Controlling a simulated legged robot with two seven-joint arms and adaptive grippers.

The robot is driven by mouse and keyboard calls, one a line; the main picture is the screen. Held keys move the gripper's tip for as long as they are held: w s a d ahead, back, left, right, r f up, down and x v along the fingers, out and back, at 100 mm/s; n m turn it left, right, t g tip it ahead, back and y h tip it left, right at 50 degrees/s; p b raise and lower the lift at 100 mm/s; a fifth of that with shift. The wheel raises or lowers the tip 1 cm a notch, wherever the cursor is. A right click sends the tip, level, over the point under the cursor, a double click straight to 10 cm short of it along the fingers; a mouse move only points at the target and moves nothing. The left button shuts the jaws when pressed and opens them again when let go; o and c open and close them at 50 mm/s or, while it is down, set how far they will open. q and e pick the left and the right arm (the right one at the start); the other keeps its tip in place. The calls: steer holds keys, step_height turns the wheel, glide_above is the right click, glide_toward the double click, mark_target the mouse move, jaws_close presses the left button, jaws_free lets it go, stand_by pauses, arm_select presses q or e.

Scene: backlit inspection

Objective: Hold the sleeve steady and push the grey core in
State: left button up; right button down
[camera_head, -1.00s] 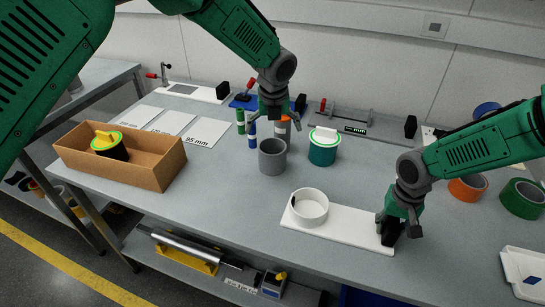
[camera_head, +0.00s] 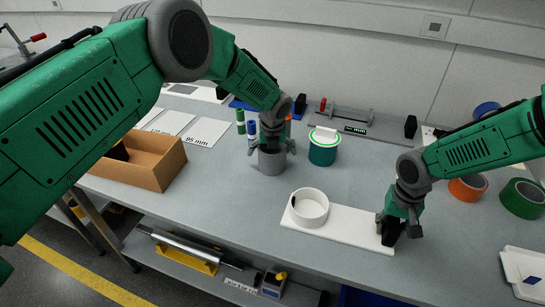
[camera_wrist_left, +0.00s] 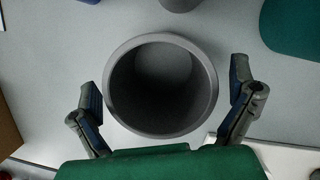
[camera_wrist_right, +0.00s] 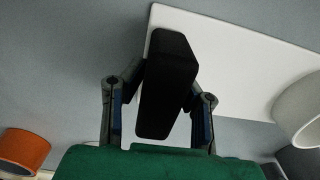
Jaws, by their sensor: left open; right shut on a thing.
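The grey core (camera_head: 271,166), a hollow cylinder, stands upright on the table. My left gripper (camera_head: 271,150) is over it, open, with one finger on each side. In the left wrist view the core (camera_wrist_left: 112,92) lies between the fingers with a gap on both sides. The sleeve, a white ring (camera_head: 311,211), stands on a white board (camera_head: 345,228) to the right and nearer me. My right gripper (camera_head: 397,227) is shut on the black block (camera_wrist_right: 163,85) at the board's right end. The sleeve (camera_wrist_right: 303,108) also shows in the right wrist view.
A teal cylinder with a green-rimmed top (camera_head: 323,152) stands right of the core. Green and blue small cylinders (camera_head: 240,121) stand behind it. A cardboard box (camera_head: 160,165) is to the left. An orange ring (camera_head: 467,187) and a green ring (camera_head: 522,198) lie at the right.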

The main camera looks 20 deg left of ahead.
arm_select(q)
steer(key=c, duration=1.6)
step_height(320, 180, up, 10)
steer(key=s+d+r+m+h, duration=0.1)
steer(key=s+d+m, duration=0.4)
steer(key=s+d, duration=0.9)
steer(key=shift+s+d+r+m+h, duration=0.3)
steer(key=shift+d+r+m, duration=0.1)
steer(key=shift+d+r, duration=0.35)
